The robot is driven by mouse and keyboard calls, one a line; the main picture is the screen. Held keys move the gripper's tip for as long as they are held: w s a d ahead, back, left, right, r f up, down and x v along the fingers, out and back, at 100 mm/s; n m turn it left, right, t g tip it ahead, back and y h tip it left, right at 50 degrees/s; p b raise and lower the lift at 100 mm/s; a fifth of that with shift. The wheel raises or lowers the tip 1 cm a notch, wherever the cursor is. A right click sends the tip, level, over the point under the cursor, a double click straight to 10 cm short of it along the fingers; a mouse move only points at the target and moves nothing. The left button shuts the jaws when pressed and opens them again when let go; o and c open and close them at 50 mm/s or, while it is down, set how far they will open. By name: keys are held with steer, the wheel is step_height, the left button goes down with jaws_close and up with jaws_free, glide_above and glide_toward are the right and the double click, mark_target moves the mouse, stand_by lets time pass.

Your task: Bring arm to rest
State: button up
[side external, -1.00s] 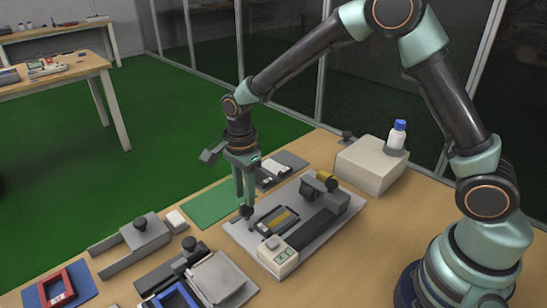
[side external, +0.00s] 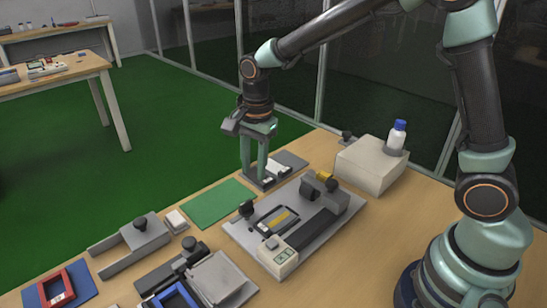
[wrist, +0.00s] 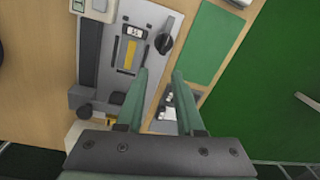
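My gripper (side external: 255,178) points down and is open, with two separate green fingers. In the side view its fingertips overlap a dark tray (side external: 291,159) holding white pieces; I cannot tell the height of the gap. In the wrist view my gripper (wrist: 159,73) shows a gap between its fingers and nothing held. The tray's white pieces (wrist: 168,114) lie below, between the fingers. My arm is raised and bent, reaching out over the bench.
A grey test fixture (side external: 300,222) with a black knob (side external: 246,208) stands in front of my gripper. A green mat (side external: 218,203) lies left. A beige box (side external: 371,165) with a blue-capped bottle (side external: 397,136) stands right. Clamps and a blue frame (side external: 176,298) fill the front left.

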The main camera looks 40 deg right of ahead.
steer(key=s+d+r+n+t, duration=0.4)
steer(key=s+d+r+n, duration=0.5)
steer(key=s+n, duration=0.4)
steer(key=shift+s+d+r+n+t, duration=0.25)
steer(key=shift+s+r+n+t, duration=0.15)
steer(key=shift+r+n, duration=0.6)
